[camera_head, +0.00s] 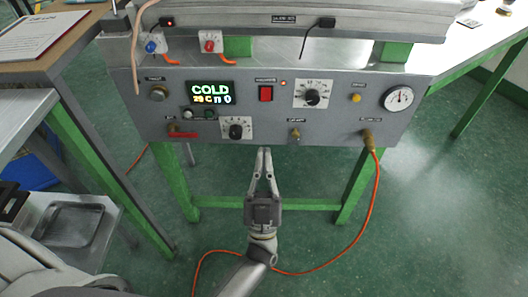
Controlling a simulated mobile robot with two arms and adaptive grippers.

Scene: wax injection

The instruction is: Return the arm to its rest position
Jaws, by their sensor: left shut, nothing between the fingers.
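My left gripper (264,152) is shut and empty, its fingertips pointing away from me toward the lower edge of the wax injection machine's front panel (335,125). From this view I cannot tell whether the tips touch the panel; they appear just below its lower edge. My right gripper is not in view.
Green table legs (357,186) stand under the machine. An orange hose (374,195) hangs from the panel's right and loops along the floor behind my arm. A metal tray (71,225) sits at the left. Open green floor (450,220) lies at the right.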

